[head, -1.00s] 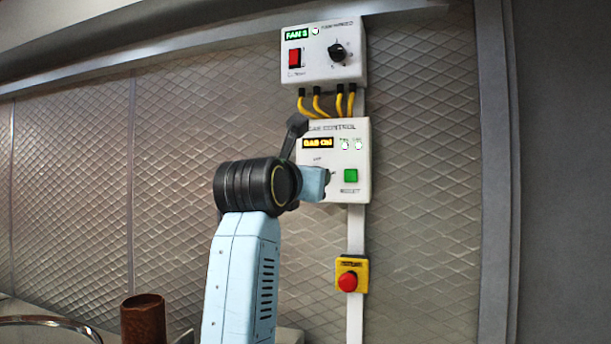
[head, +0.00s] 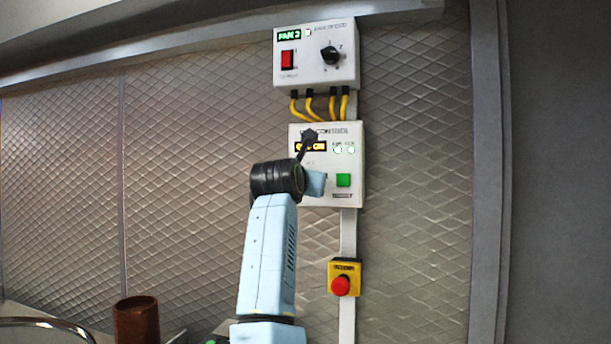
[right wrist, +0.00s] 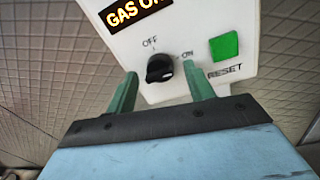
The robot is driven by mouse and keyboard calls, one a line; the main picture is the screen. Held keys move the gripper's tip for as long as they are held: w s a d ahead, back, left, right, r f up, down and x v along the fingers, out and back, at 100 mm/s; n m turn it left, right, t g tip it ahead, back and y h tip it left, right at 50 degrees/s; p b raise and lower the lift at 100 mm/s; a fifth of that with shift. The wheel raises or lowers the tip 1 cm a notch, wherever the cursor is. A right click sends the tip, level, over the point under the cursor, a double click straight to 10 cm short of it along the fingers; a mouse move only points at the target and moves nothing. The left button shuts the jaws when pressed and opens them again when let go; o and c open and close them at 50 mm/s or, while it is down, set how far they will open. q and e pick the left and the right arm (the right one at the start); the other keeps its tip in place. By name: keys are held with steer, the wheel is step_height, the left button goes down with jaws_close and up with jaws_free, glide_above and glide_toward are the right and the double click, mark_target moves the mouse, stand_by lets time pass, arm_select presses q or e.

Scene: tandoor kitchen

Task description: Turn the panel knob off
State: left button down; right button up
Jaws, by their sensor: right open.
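The gas control panel (head: 354,195) is a white box on the wall with a lit display reading GAS ON. Its black knob (right wrist: 159,66) shows in the right wrist view, with OFF printed above it and ON to its right. My right gripper (right wrist: 159,72) is open, with one green finger on each side of the knob. I cannot tell whether the fingers touch it. In the head view my right wrist hides the knob and the fingers. My left gripper is not in view.
A green reset button (right wrist: 224,47) sits close to the right finger. Above is the fan panel (head: 305,70), joined by yellow cables (head: 310,106). A red emergency button (head: 340,286) on a yellow box is below. A brown cylinder (head: 137,320) stands at lower left.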

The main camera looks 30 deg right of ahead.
steer(key=shift+w+d, duration=0.1)
steer(key=shift+d, duration=0.05)
steer(key=c, duration=0.9)
steer(key=shift+c, duration=0.2)
steer(key=shift+n, duration=0.3)
steer(key=shift+r+n+g+p, duration=0.15)
steer(key=shift+n+g+p, duration=0.3)
steer(key=shift+n+p, duration=2.35)
steer(key=shift+r+n+g+p, duration=0.15)
steer(key=shift+n+g, duration=0.3)
steer(key=shift+n, duration=4.95)
